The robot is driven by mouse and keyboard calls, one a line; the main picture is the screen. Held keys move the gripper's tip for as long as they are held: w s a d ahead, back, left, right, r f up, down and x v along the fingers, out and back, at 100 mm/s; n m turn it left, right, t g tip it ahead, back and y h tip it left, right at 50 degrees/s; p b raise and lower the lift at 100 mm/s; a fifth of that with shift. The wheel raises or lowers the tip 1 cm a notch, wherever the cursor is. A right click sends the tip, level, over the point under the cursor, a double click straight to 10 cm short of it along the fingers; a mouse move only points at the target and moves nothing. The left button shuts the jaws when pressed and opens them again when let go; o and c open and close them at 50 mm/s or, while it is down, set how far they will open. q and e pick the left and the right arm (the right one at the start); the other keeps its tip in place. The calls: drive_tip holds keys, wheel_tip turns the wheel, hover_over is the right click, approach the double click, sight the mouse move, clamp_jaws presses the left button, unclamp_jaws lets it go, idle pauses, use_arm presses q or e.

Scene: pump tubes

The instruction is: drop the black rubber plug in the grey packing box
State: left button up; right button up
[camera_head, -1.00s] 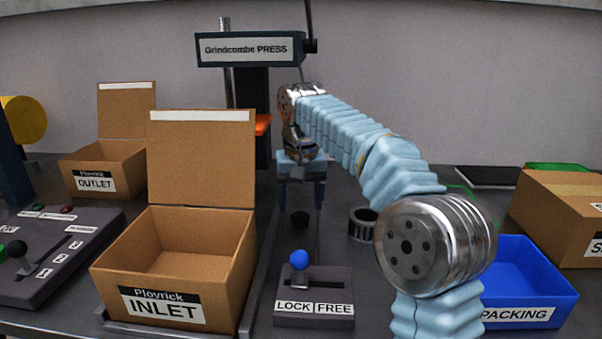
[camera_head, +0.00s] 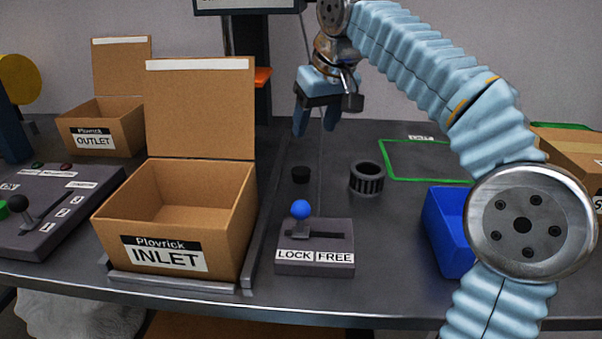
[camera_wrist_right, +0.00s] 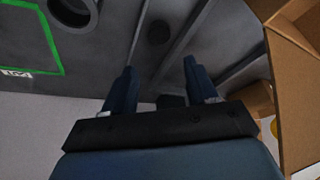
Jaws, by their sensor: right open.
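The black rubber plug (camera_head: 300,174) stands on the dark bench behind the blue-knobbed lever; it also shows in the right wrist view (camera_wrist_right: 158,32). My right gripper (camera_head: 315,125) is open and empty, fingers pointing down, above and behind the plug and apart from it. Its two fingers also show in the right wrist view (camera_wrist_right: 158,82), with the plug beyond the gap between them. The packing box (camera_head: 447,238) looks blue, not grey; my right arm hides most of it and its label. My left gripper is not in view.
A dark ribbed ring (camera_head: 367,179) stands right of the plug. The lever box (camera_head: 315,258) marked LOCK and FREE is in front. The INLET carton (camera_head: 180,215) stands left, the OUTLET carton (camera_head: 102,125) behind it. A green outline (camera_head: 425,180) marks clear bench at right.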

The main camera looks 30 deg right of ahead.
drive_tip(key=b, duration=0.2)
hover_over(301, 170)
drive_tip(key=s, duration=0.3)
wheel_tip(301, 170, down, 7)
drive_tip(key=shift+w+a+f, duration=0.1)
drive_tip(key=shift+f, duration=0.1)
drive_tip(key=x, duration=0.5)
drive_tip(key=shift+w+f, duration=0.15)
drive_tip(key=shift+f, duration=0.15)
drive_tip(key=c, duration=0.9)
